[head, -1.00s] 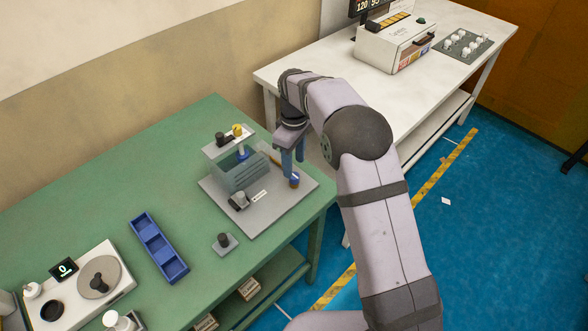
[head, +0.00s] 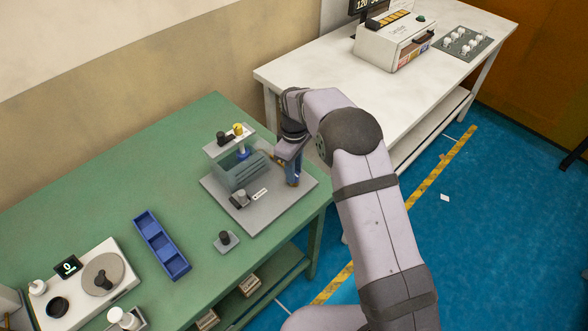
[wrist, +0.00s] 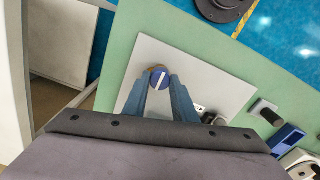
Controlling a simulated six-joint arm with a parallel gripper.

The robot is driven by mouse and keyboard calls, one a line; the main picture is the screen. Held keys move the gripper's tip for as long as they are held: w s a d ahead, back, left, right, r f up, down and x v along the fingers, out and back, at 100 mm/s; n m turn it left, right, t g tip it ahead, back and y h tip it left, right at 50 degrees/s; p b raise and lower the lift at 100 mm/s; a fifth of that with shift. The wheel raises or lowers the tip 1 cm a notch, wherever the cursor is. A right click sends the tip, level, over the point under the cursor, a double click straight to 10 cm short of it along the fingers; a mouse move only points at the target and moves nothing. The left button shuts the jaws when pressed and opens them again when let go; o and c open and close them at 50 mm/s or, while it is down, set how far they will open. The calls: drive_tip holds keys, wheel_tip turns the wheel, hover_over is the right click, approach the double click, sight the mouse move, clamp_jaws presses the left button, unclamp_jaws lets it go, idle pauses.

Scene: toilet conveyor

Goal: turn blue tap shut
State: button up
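The blue tap, a round blue knob (wrist: 159,79) with a white line across its top, stands on the light grey plate (wrist: 207,85). In the wrist view it sits between the two blue fingers of my gripper (wrist: 158,81). The fingers stand one on each side of it and look open, with a narrow gap at the tips; contact is hard to tell. In the head view my gripper (head: 291,181) is down at the right corner of the grey plate (head: 270,212) and hides most of the tap.
A clear tank (head: 243,173) with a yellow knob (head: 238,130) stands left of my gripper. A grey-black knob (head: 240,197) is at the plate's front. A blue tray (head: 161,246) and a small black-knobbed block (head: 226,240) lie on the green table, with free room behind the tray.

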drive_tip(key=shift+m, duration=0.3)
drive_tip(key=m+b, duration=0.1)
drive_tip(key=m, duration=0.2)
drive_tip(key=shift+m, duration=0.3)
drive_tip(key=m, duration=0.9)
drive_tip(key=shift+r+b, duration=0.1)
drive_tip(key=shift+b, duration=0.3)
drive_tip(key=m, duration=0.4)
drive_tip(key=shift+w+m, duration=0.1)
drive_tip(key=shift+m, duration=0.3)
drive_tip(key=o, duration=1.1)
drive_tip(key=shift+c, duration=0.2)
